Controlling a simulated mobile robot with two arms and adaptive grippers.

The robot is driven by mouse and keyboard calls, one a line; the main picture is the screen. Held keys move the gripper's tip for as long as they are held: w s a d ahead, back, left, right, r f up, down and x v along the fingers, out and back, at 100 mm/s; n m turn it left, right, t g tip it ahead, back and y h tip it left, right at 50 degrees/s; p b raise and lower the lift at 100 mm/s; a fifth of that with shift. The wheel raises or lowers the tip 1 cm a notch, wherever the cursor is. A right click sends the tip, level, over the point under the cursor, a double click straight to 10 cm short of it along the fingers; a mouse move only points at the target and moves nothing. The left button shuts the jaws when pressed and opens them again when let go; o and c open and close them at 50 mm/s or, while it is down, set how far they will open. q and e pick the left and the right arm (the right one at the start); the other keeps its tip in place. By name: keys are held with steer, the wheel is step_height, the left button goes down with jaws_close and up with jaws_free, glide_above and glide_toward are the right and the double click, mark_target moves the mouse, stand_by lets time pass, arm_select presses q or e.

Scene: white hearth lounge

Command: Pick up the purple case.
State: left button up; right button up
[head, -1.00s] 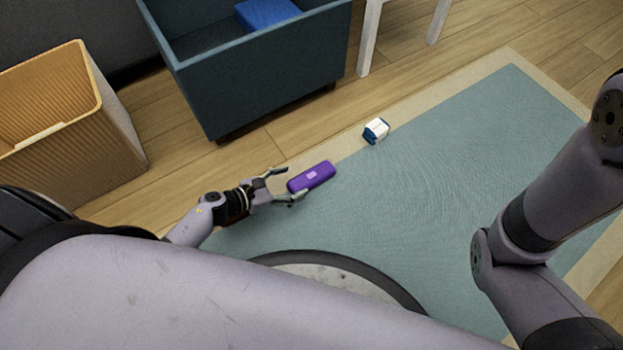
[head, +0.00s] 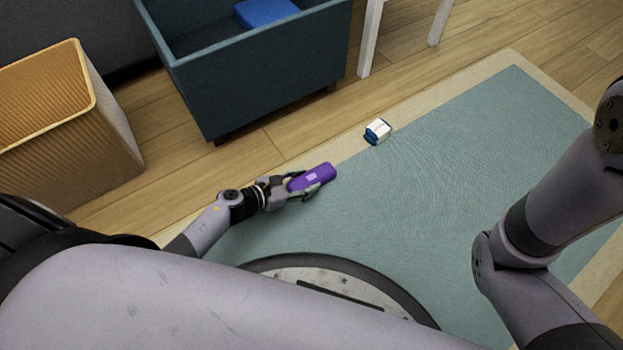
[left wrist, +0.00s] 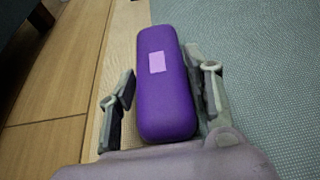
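The purple case (head: 325,173), a long rounded box with a pale lilac label, lies on the rug's edge in the head view. It also fills the middle of the left wrist view (left wrist: 163,95). My left gripper (head: 303,183) is around the case's near part, one finger on each side. In the left wrist view, the gripper (left wrist: 162,78) is open. A narrow gap shows beside the left finger; the right finger is very close to the case, and I cannot tell if it touches. My right arm shows at the right, but its gripper is out of view.
A small white-and-blue box (head: 377,131) sits on the rug edge beyond the case. A dark teal bin (head: 270,85) and a ribbed tan basket (head: 110,130) stand on the wood floor. White furniture legs (head: 371,40) are at the back. The teal rug (head: 440,160) is mostly clear.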

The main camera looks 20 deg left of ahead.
arm_select(q)
steer(key=c, duration=0.7)
steer(key=shift+o, duration=0.2)
